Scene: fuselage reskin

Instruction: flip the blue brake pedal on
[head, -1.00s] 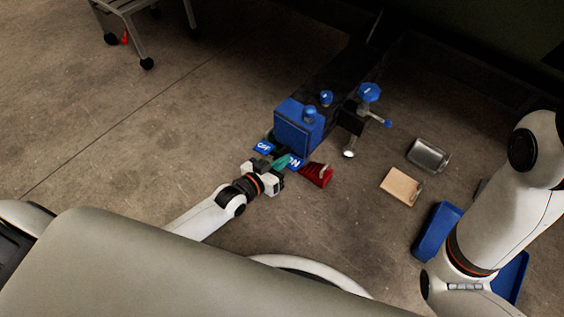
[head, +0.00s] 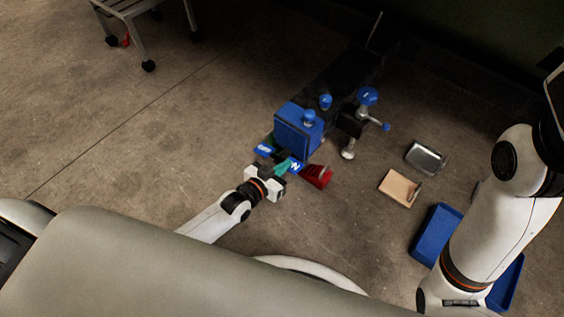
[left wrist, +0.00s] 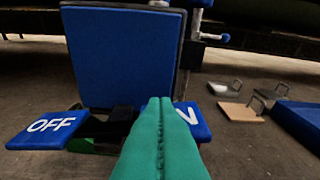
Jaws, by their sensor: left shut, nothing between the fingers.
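The blue brake pedals stick out below a blue box (head: 299,128) on a dark fixture. The pedal marked OFF (left wrist: 47,127) is on the left, and its label is tilted toward me; it also shows in the head view (head: 263,150). The ON pedal (left wrist: 193,120) is on the right, partly hidden behind my fingers. My left gripper (head: 284,163) has green fingertips, which also fill the middle of the left wrist view (left wrist: 160,138). They are shut and empty, in front of or over the ON pedal; I cannot tell if they touch it. My right gripper is out of view.
A red pedal-like piece (head: 317,176) is right of the ON pedal. A blue knob (head: 367,96) stands on the fixture.

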